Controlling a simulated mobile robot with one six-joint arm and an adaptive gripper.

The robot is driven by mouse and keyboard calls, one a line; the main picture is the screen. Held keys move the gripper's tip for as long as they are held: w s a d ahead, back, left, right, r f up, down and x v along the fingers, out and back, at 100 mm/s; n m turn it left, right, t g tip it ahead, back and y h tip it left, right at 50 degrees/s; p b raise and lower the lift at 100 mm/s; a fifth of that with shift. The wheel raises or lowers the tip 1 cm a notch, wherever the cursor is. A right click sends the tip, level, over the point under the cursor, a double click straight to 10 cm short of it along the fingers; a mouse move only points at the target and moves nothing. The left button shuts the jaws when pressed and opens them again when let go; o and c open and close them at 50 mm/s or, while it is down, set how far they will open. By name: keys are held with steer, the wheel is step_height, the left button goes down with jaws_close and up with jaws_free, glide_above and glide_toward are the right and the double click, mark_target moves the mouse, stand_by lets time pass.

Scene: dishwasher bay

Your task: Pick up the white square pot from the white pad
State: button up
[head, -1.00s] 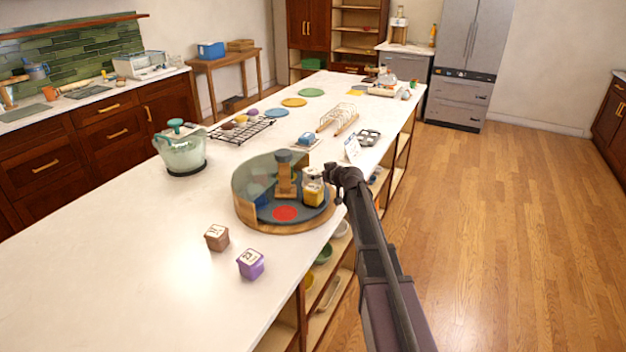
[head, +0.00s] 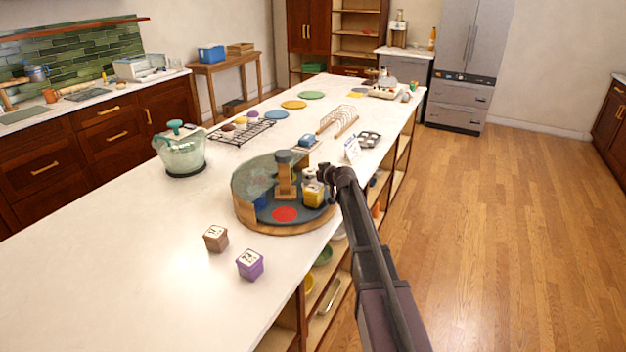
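A small pale, whitish object (head: 309,174) shows at the right of the round wooden turntable tray (head: 285,229), just behind a yellow pot (head: 313,195). It may be the white square pot; its shape is only partly visible. I cannot make out a white pad under it. My gripper (head: 321,173) is at the tray's right side, close to this pale object and above the yellow pot. It is too small and dark to tell whether its fingers are open or touch anything.
The tray has a curved clear wall, a central wooden post (head: 284,178) and a red pad (head: 285,214). A brown pot (head: 215,239) and a purple pot (head: 250,265) stand in front. A white sign (head: 352,148) stands behind my gripper. The left counter front is clear.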

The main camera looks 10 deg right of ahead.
steer(key=c, duration=0.8)
steer(key=shift+r, duration=0.2)
step_height(320, 180, up, 10)
steer(key=p, duration=1)
steer(key=shift+f, duration=0.2)
